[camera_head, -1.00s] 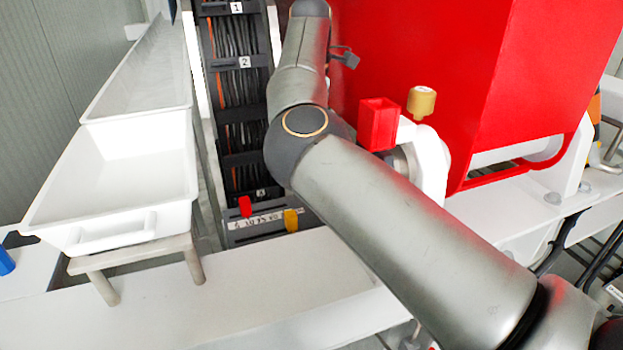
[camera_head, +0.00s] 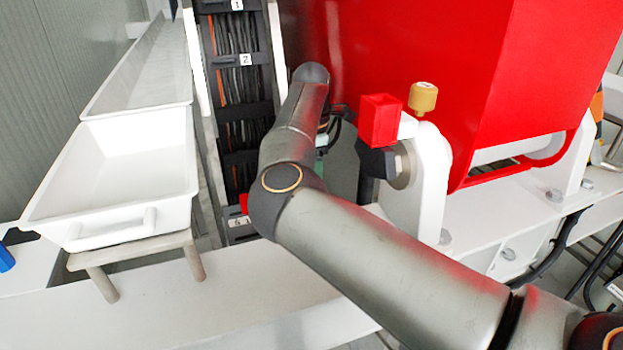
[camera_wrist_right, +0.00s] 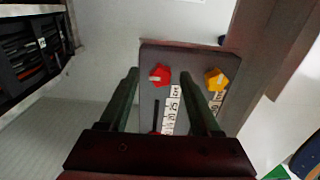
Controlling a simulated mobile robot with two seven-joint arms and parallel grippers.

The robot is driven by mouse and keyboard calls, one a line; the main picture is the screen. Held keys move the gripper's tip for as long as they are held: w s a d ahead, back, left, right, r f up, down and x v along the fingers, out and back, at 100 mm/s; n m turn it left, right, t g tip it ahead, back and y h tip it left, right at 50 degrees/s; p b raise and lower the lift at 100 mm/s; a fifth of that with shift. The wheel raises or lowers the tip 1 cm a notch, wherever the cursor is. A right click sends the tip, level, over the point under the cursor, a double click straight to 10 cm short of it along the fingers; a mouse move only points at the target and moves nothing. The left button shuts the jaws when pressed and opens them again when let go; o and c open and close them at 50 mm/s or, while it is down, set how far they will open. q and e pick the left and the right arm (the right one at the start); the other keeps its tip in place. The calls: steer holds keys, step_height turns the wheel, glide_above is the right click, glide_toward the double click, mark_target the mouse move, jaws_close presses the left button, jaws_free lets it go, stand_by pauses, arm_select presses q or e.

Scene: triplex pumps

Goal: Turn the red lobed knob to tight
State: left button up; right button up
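The red lobed knob (camera_wrist_right: 160,74) shows in the right wrist view on a dark panel (camera_wrist_right: 190,56), with a pale mark on its left side. In the head view a red knob (camera_head: 244,203) shows only in part beside my right arm. My right gripper (camera_wrist_right: 159,72) is open, its two fingers apart and the red knob appearing between their tips. I cannot tell whether the tips are level with the knob; no contact shows. In the head view my right arm hides most of the panel and the gripper. My left gripper is in neither view.
A yellow knob (camera_wrist_right: 215,79) sits right of the red one, close to the right finger. A numbered label strip (camera_wrist_right: 171,108) and a slot lie below. A white tray (camera_head: 120,180), a red square block (camera_head: 380,121) and a brass cap (camera_head: 423,98) show in the head view.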

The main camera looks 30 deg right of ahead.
jaws_close()
stand_by(0.3)
stand_by(0.4)
steer(key=m+p, duration=0.1)
steer(key=m, duration=0.2)
steer(key=shift+r, duration=0.15)
steer(key=m+p, duration=0.1)
steer(key=m, duration=0.3)
steer(key=shift+m, duration=0.3)
steer(key=m+p, duration=0.1)
steer(key=m, duration=0.9)
steer(key=shift+d, duration=0.1)
steer(key=shift+m, duration=0.3)
jaws_free()
